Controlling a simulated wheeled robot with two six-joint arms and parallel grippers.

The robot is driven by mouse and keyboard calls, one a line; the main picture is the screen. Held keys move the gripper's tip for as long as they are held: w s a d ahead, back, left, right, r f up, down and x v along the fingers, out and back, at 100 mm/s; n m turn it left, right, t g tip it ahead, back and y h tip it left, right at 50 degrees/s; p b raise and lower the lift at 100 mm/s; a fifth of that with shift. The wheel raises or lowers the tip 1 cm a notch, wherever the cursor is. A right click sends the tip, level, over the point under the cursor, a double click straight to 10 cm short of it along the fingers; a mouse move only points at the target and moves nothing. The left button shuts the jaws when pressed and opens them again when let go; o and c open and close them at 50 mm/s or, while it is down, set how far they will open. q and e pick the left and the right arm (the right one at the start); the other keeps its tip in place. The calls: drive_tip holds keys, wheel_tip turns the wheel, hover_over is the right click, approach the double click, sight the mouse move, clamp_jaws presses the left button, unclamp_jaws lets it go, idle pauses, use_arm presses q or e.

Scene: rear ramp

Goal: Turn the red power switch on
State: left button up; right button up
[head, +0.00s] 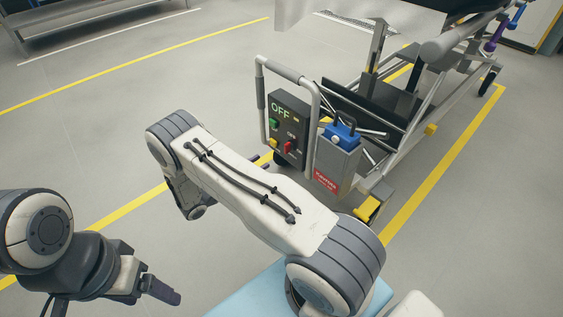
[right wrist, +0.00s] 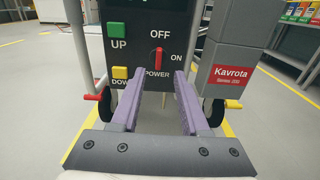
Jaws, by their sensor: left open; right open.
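The red power switch (head: 288,147) is on the front of a dark control box (head: 291,104) on the cart's end. The box's display reads OFF. In the right wrist view the switch (right wrist: 159,57) points up toward the OFF label, with ON to its right and POWER below. My right gripper (right wrist: 157,77) is open and empty. Its purple fingers reach toward the box, one on each side of the switch's column and a little below it; I cannot tell whether they touch the panel. In the head view my arm mostly hides this gripper. My left gripper (head: 162,288) is open and empty at lower left, far from the box.
A green UP button (right wrist: 117,29) and a yellow DOWN button (right wrist: 120,73) sit left of the switch. A grey box with a red Kavrota label (right wrist: 230,75) stands at right. A grey handle rail (head: 283,69) frames the panel. The floor at left is open.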

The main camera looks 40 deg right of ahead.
sight(285, 147)
drive_tip(key=d+b, duration=0.1)
drive_tip(key=d, duration=0.2)
drive_tip(key=d+b, duration=0.1)
drive_tip(key=d, duration=0.3)
drive_tip(key=d+b, duration=0.1)
drive_tip(key=d, duration=0.2)
drive_tip(key=shift+w+d+f, duration=0.3)
drive_tip(key=shift+w, duration=0.1)
clamp_jaws()
